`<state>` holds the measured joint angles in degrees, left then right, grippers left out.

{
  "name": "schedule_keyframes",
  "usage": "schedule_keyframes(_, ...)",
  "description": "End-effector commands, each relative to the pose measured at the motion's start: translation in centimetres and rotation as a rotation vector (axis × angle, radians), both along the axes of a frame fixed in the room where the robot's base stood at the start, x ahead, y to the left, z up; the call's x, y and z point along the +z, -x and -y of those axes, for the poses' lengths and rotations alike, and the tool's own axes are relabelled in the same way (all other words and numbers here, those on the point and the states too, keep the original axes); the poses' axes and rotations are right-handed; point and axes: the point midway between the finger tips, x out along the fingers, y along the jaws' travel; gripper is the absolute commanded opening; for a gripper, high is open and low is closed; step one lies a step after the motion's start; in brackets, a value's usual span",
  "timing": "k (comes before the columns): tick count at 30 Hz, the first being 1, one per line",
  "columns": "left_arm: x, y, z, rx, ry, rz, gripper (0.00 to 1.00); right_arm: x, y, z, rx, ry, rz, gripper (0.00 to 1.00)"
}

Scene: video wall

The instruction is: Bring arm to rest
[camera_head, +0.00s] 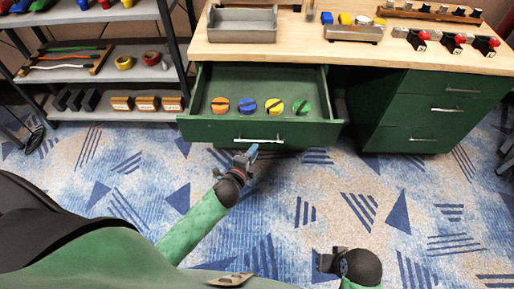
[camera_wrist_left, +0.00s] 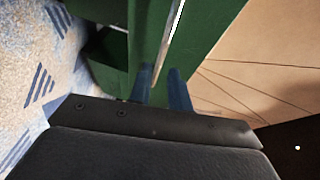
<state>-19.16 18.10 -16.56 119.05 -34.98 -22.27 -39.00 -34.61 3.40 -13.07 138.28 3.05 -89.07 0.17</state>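My left gripper (camera_head: 247,156) is in front of the open green drawer (camera_head: 190,131), just below its metal handle (camera_head: 258,140). The left wrist view shows its two blue fingers (camera_wrist_left: 163,88) with a gap between them and nothing visible in the gap. The drawer's green front and pale handle (camera_wrist_left: 176,25) lie beyond the fingertips there. I cannot tell whether a finger touches the drawer. My right gripper (camera_head: 332,262) is low at the bottom right over the carpet, its fingers too unclear to read.
The drawer holds a row of several round coloured knobs (camera_head: 247,105). The wooden desktop (camera_head: 300,42) above bears a grey tray (camera_head: 241,25) and other parts. A shelf rack (camera_head: 100,75) stands at the left. Closed green drawers (camera_head: 415,112) are at the right. The patterned carpet (camera_head: 330,190) is clear.

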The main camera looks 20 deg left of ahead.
Motion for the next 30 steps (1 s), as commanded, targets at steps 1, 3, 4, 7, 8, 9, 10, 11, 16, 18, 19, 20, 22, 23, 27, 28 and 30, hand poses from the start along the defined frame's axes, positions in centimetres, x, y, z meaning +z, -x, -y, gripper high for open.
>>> schedule_keyframes(1, 0.0, 0.4, -0.1, 0.000, 0.000, 0.000, 0.19, -0.1, 0.0, -0.1, 0.002, -0.002, 0.004, 0.36)
schedule_keyframes(3, 0.1, 0.8, -0.1, 0.000, 0.000, 0.000, 0.19, -0.1, 0.0, -0.3, 0.005, -0.006, 0.005, 0.36)
schedule_keyframes(4, 0.2, 0.9, -0.1, 0.000, 0.000, 0.000, 0.19, -0.1, 0.0, -0.4, 0.006, -0.007, 0.006, 0.36)
schedule_keyframes(7, 0.2, 1.0, -0.1, 0.000, 0.000, 0.000, 0.19, -0.1, 0.0, -0.6, 0.008, -0.010, 0.007, 0.36)
schedule_keyframes(8, 0.2, 1.0, -0.1, 0.000, 0.000, 0.000, 0.19, -0.1, 0.0, -0.7, 0.008, -0.011, 0.007, 0.36)
schedule_keyframes(9, 0.3, 1.0, -0.1, 0.000, 0.000, 0.000, 0.19, -0.1, 0.0, -0.7, 0.007, -0.011, 0.007, 0.36)
schedule_keyframes(10, 0.2, 1.0, -0.1, 0.000, 0.000, 0.000, 0.19, -0.1, 0.0, -0.7, 0.008, -0.012, 0.007, 0.36)
schedule_keyframes(11, 0.2, 1.0, -0.1, 0.000, 0.000, 0.000, 0.19, -0.1, 0.1, -0.7, 0.008, -0.012, 0.007, 0.36)
schedule_keyframes(16, 0.2, 1.0, -0.1, 0.000, 0.000, 0.000, 0.19, -0.1, 0.0, -0.7, 0.004, -0.013, 0.005, 0.36)
schedule_keyframes(18, 0.2, 1.0, -0.1, 0.000, 0.000, 0.000, 0.19, -0.1, 0.0, -0.6, 0.002, -0.013, 0.004, 0.36)
schedule_keyframes(19, 0.2, 1.0, -0.1, 0.000, 0.000, 0.000, 0.19, -0.1, 0.0, -0.6, 0.001, -0.013, 0.004, 0.36)
schedule_keyframes(20, 0.2, 1.0, -0.1, 0.000, 0.000, 0.000, 0.19, -0.1, 0.0, -0.6, 0.000, -0.013, 0.004, 0.36)
schedule_keyframes(22, 0.2, 1.0, -0.1, 0.001, 0.003, 0.000, 0.19, -0.1, 0.0, -0.6, -0.001, -0.014, 0.005, 0.36)
schedule_keyframes(23, 0.2, 1.0, -0.1, 0.001, 0.007, -0.001, 0.19, -0.1, 0.0, -0.6, -0.001, -0.013, 0.005, 0.36)
schedule_keyframes(27, -0.2, 1.0, -0.6, 0.036, 0.059, -0.028, 0.19, -0.1, 0.0, -0.6, -0.001, -0.013, 0.004, 0.36)
schedule_keyframes(28, -0.5, 1.1, -0.9, 0.056, 0.075, -0.045, 0.19, -0.1, 0.0, -0.5, -0.001, -0.012, 0.003, 0.36)
schedule_keyframes(30, -1.3, 1.2, -1.6, 0.111, 0.123, -0.093, 0.19, -0.2, 0.1, -0.5, 0.000, -0.011, 0.001, 0.36)
